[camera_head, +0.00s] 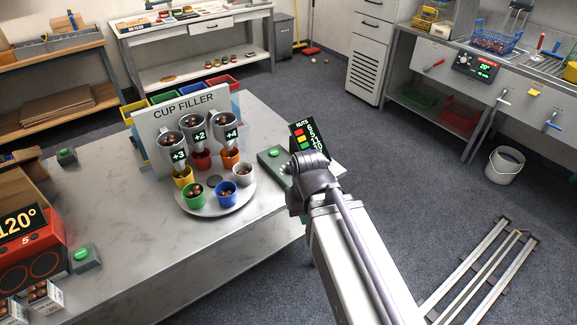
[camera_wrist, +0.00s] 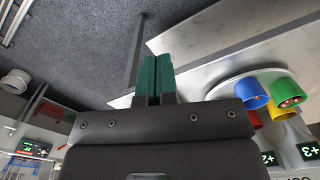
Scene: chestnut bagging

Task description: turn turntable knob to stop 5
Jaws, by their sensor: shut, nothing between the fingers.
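The white round turntable (camera_head: 213,208) stands on the grey table under the cup filler (camera_head: 184,105). It carries several coloured cups: the green cup (camera_head: 194,198) and blue cup (camera_head: 227,197) in front hold nuts. Part of the turntable also shows in the wrist view (camera_wrist: 222,88). I cannot make out a turntable knob in either view. My gripper's teal fingers (camera_wrist: 155,76) are together, with nothing between them, and point towards the table edge. In the head view my own wrist hides the fingertips, beside a dark green box (camera_head: 271,158) right of the turntable.
A nuts display (camera_head: 308,134) stands behind my wrist. A red roaster (camera_head: 27,245) showing 120° is at the left, with a grey box with a green button (camera_head: 83,256) beside it. The table front is clear. A white bucket (camera_head: 504,166) stands on the floor at right.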

